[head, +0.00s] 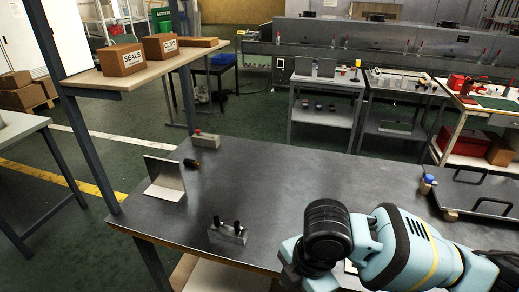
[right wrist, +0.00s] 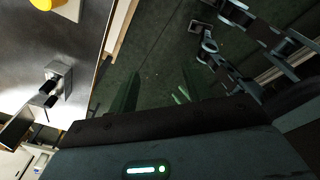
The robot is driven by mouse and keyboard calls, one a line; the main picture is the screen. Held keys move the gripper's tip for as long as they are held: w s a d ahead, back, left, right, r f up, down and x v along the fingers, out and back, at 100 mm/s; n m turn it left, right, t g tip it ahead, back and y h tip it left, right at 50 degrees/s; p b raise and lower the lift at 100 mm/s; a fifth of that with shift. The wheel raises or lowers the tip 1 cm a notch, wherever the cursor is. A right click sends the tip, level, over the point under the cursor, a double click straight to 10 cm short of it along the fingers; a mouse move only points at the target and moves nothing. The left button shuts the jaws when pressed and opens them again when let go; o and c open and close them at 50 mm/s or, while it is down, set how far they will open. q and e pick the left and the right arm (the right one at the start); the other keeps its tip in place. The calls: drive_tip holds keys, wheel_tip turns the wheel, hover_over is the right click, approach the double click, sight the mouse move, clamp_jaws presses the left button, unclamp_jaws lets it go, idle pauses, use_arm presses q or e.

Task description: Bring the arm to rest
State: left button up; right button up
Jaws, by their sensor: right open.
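My right arm (head: 395,245), pale blue with dark joints, reaches in from the lower right of the head view over the front of the dark table (head: 290,185). Its gripper is hidden in that view. In the right wrist view my right gripper (right wrist: 160,78) has its two fingers apart with nothing between them. The fingers stand out over the dark green floor, beside the table's edge. My left arm and gripper are not in view.
On the table are a block with two black pegs (head: 228,233), an angled metal plate (head: 166,180), a dark bottle-like item (head: 192,164), a grey block (head: 205,150), a blue-capped item (head: 427,183) and a black handled tray (head: 478,192). The table's middle is clear. A post (head: 75,120) rises at left.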

drive_tip(key=a+f+m+t+y, duration=0.2)
drive_tip(key=a+f+m+y, duration=0.4)
drive_tip(key=a, duration=0.2)
wheel_tip(320, 180, down, 5)
drive_tip(key=d+m+t+y, duration=0.1)
drive_tip(key=d+m+t, duration=0.15)
drive_tip(key=m, duration=0.45)
drive_tip(key=s+d+f+m+t+h, duration=0.2)
drive_tip(key=s+d+f+m+h, duration=0.1)
drive_tip(key=s+d+f, duration=0.4)
drive_tip(key=s+d+f+m+t+h, duration=0.2)
drive_tip(key=s+d+f+m, duration=0.3)
drive_tip(key=d, duration=0.7)
drive_tip(key=s+f+h, duration=0.1)
drive_tip(key=s+f, duration=0.1)
drive_tip(key=s, duration=0.1)
drive_tip(key=shift+f+m+h, duration=0.15)
drive_tip(key=shift+m+h, duration=0.15)
drive_tip(key=shift+h, duration=0.1)
